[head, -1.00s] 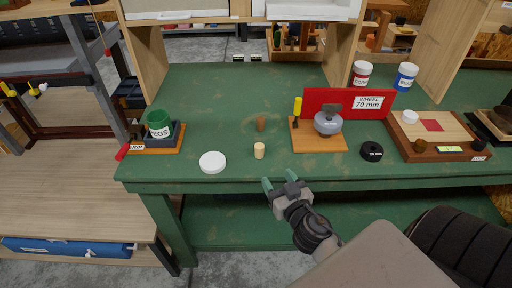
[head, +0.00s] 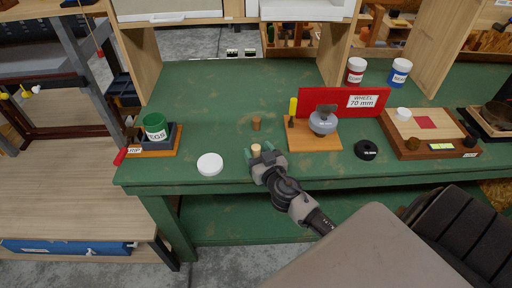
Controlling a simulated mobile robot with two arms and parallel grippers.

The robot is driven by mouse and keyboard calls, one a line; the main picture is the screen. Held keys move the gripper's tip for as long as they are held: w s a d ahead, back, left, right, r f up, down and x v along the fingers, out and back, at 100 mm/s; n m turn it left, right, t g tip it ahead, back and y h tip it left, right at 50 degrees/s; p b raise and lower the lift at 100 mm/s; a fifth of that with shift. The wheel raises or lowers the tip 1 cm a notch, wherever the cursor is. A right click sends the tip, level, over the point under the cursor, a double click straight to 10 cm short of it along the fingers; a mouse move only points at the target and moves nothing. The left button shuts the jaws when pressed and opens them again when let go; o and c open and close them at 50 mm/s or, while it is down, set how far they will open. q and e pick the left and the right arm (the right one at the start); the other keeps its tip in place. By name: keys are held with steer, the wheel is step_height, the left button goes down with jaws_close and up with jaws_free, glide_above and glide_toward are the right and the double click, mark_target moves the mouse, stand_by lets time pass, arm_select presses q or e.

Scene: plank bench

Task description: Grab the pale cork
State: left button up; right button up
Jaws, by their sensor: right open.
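The pale cork (head: 256,149) stands upright on the green bench, near its front edge. My right gripper (head: 259,154) is at the cork with its greenish fingers apart, one on each side of it. The gripper body hides the lower part of the cork, and I cannot tell whether a finger touches it. A darker brown cork (head: 256,123) stands a little behind it on the bench. My left gripper is not in view.
A white round lid (head: 210,164) lies left of the gripper. A wooden board with a grey wheel (head: 322,122) and a red sign (head: 345,100) is to the right, with a black ring (head: 366,150) beside it. A green cup (head: 155,127) stands at the left.

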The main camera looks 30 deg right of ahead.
steer(key=shift+w+d+f, duration=0.1)
steer(key=shift+w+f, duration=0.1)
steer(key=shift+w, duration=0.65)
steer(key=shift+s, duration=0.1)
steer(key=c, duration=1)
